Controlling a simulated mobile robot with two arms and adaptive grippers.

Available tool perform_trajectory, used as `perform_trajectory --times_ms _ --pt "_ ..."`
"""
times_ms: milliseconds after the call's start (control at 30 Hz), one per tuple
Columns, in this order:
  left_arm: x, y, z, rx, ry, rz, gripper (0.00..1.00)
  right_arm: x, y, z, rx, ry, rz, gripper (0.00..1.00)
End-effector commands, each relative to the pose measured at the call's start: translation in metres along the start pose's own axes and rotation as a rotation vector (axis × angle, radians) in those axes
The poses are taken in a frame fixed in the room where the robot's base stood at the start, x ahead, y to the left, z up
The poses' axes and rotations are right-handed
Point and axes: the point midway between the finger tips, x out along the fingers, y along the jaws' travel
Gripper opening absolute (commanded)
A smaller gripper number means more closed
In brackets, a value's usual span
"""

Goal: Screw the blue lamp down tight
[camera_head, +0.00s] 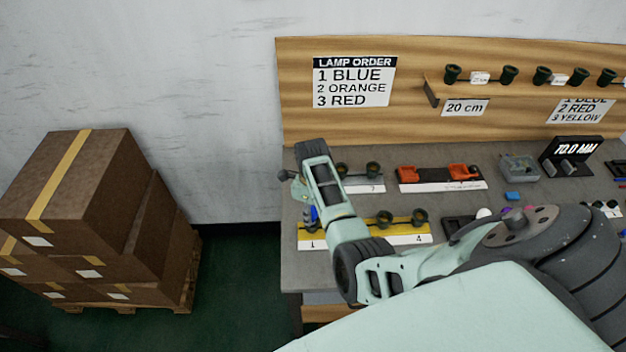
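A small blue piece (313,214), likely the blue lamp, shows beside my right arm at the left end of a yellow strip (402,228). It is mostly hidden, and I cannot tell how it is seated. The strip has a white front marked 1 and 4, with dark sockets (385,217) at its right part. My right gripper (289,176) is at the left edge of the bench, above and slightly left of the blue piece. Its fingers are small and partly hidden by my wrist, so I cannot tell their opening. My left gripper is out of view.
A lamp order sign (353,82) reads blue, orange, red. Behind the yellow strip are another socket strip (363,187) and an orange-topped strip (440,186). A shelf of dark sockets (508,75) hangs above. Stacked boxes (75,190) stand left, across a floor gap.

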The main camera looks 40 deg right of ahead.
Motion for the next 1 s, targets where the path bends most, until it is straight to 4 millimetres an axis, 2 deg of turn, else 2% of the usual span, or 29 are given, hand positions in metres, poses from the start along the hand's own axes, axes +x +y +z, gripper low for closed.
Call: perform_trajectory --times_ms 533,800,1000 --pt "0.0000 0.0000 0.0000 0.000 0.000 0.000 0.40 0.0003 0.0008 0.0001 -0.024 0.000 0.002 0.47" --pt "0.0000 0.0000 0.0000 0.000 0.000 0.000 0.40 0.0003 0.0008 0.0000 -0.334 0.001 0.002 0.47" --pt "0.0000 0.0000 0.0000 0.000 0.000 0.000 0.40 0.0002 0.0006 -0.0001 -0.443 0.000 0.002 0.47"
